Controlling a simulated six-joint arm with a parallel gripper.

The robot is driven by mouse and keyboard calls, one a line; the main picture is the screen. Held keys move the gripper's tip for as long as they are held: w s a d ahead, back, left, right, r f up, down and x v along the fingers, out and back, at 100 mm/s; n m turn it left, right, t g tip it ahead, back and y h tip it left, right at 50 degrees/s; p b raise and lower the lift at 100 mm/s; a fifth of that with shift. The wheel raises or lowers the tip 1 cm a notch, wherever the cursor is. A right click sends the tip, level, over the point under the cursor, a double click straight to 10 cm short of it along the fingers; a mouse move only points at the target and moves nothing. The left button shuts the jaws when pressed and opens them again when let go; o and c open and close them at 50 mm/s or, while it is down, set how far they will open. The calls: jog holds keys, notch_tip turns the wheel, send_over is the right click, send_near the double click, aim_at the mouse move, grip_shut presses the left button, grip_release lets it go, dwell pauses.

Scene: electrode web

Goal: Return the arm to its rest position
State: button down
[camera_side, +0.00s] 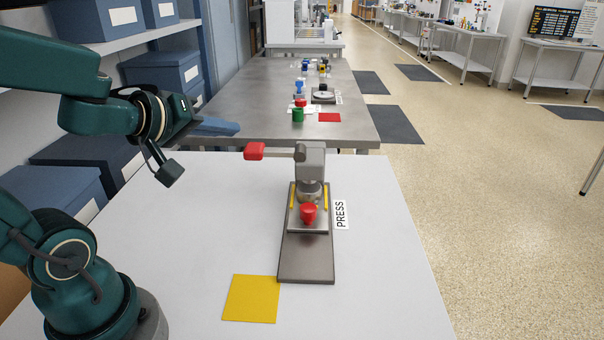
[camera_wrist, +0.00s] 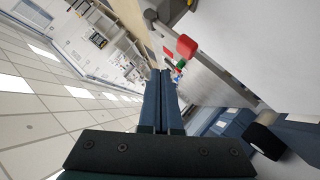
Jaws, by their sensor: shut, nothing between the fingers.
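My gripper (camera_side: 228,127) is in the upper left of the side view, raised above the white table and pointing right toward the far bench. In the wrist view its two blue-grey fingers (camera_wrist: 160,75) lie side by side, shut with nothing between them. The gripper is apart from the grey press (camera_side: 312,160), which stands on the table to its right. The press's red lever knob (camera_side: 254,151) sticks out to the left and also shows in the wrist view (camera_wrist: 186,46).
A red piece (camera_side: 308,212) sits at the front of the press plate. A yellow square (camera_side: 252,298) lies on the white table (camera_side: 385,270). A metal bench (camera_side: 255,100) behind carries several small coloured items and a red square (camera_side: 329,117). Shelves with blue boxes (camera_side: 165,72) stand at left.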

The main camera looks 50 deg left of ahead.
jog(key=s+d+f+m+g+h, duration=0.1)
jog(key=s+d+f+m+g, duration=0.1)
jog(key=s+d+m, duration=0.3)
jog(key=s+d+f+m+g+h, duration=0.2)
jog(key=s+d+m+g, duration=0.2)
jog(key=s+d+m, duration=0.2)
jog(key=shift+d+f+g, duration=0.25)
jog(key=shift+d+g, duration=0.15)
jog(key=shift+d, duration=0.45)
